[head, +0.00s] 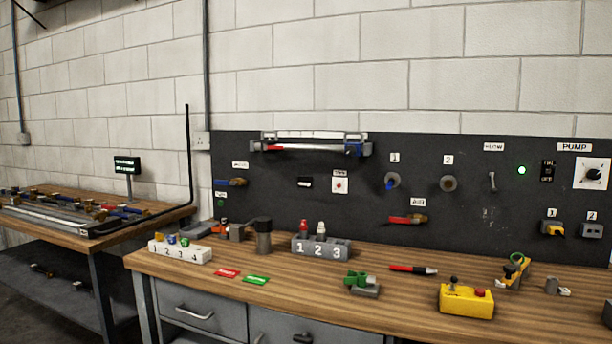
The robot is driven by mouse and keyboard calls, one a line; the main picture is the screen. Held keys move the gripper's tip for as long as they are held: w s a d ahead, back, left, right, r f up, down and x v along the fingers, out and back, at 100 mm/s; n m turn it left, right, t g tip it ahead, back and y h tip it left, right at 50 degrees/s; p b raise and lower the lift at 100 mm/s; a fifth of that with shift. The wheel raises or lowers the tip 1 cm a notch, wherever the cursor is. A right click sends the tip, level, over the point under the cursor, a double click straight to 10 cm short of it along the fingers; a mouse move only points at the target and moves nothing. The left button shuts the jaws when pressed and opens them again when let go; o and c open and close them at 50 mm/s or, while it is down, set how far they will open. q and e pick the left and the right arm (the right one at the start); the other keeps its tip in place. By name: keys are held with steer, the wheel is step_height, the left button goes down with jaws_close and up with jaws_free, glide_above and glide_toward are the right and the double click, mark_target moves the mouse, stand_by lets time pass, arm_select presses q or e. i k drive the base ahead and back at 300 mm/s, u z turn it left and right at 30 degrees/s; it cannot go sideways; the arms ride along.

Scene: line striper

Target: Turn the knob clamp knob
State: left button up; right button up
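I cannot tell for sure which item is the knob clamp. A yellow upright piece with a green ring and a dark knob-like top (516,268) stands at the right of the bench. A green fixture on a grey base (360,281) sits near the front middle. A dark grey fitting with a rounded arm and a post (262,238) stands left of the middle. No gripper shows in the head view, and nothing is seen touching these items.
A black panel (330,220) with knobs and valves rises behind. The front middle has bare wood.

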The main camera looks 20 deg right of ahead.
mark_target(351, 150)
steer(key=z, duration=0.85)
steer(key=i, duration=0.7)
steer(key=u, duration=0.15)
